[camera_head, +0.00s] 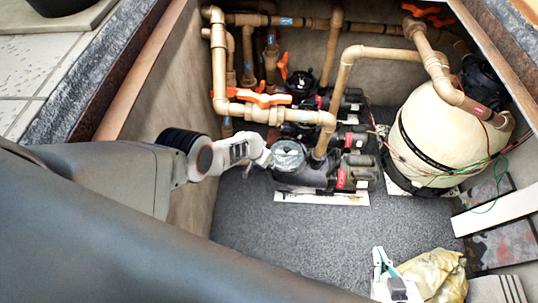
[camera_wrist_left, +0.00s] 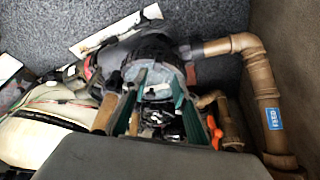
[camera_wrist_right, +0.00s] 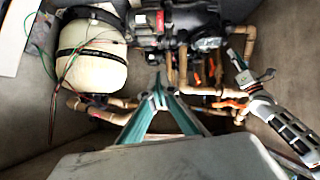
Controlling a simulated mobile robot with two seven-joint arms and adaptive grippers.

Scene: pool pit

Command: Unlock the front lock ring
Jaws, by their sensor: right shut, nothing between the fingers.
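The front lock ring (camera_head: 288,155) is the dark ring around the clear lid on the front pump. It also shows in the left wrist view (camera_wrist_left: 150,50), just beyond my left fingertips. My left gripper (camera_head: 262,159) is at the left side of this ring. In the left wrist view its teal fingers stand apart in front of the lid; whether they grip the ring is unclear. My right gripper (camera_head: 381,262) is low at the bottom right of the head view, away from the pump. In the right wrist view its fingertips (camera_wrist_right: 160,88) meet, with nothing between them.
Tan pipes (camera_head: 345,75) with orange valve handles (camera_head: 258,97) rise behind and left of the front pump. Further pumps stand behind it. A cream filter tank (camera_head: 430,140) with loose wires is at the right. The grey floor (camera_head: 280,235) in front is clear. A yellowish bag (camera_head: 438,272) lies near my right gripper.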

